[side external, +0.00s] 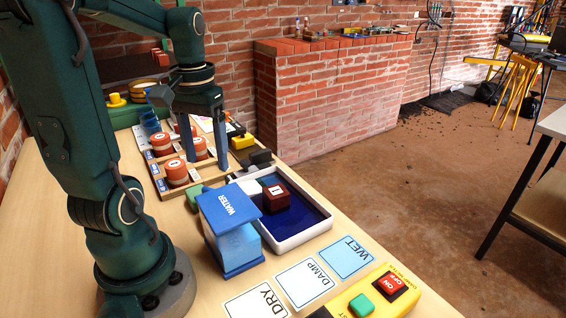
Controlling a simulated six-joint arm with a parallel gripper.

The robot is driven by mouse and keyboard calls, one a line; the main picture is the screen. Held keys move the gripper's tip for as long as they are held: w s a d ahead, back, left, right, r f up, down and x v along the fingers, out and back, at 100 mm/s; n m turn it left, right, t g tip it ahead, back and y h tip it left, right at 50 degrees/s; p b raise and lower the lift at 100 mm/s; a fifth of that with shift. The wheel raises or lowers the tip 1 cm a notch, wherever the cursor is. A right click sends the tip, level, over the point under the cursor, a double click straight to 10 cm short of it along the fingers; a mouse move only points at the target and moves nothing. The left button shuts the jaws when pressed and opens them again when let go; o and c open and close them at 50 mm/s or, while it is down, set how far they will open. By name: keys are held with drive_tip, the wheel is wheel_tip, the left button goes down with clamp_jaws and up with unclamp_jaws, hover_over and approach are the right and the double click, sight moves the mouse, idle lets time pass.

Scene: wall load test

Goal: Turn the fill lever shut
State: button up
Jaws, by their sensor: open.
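A blue water tank (232,240) with a lid marked WATER stands on the table beside a white-rimmed tray. I cannot pick out the fill lever for certain. A small green part (194,197) shows behind the tank's left edge, and a dark part (261,158) shows behind the tray; I cannot tell whether either is the lever. My gripper (206,162) points down, open and empty, with its two blue fingers apart. It is behind the tank in this view, over or near the wooden rack. The far side of the tank is hidden.
The white tray (301,236) has a dark blue floor and holds a dark red cube (275,198). Several red round pieces (176,171) sit in the wooden rack. DRY, DAMP and WET cards (347,257) and a yellow button panel (400,304) lie in front.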

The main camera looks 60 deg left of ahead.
drive_tip(key=shift+f, duration=3.7)
drive_tip(key=c, duration=1.1)
drive_tip(key=shift+m, duration=3.4)
drive_tip(key=o, duration=1.1)
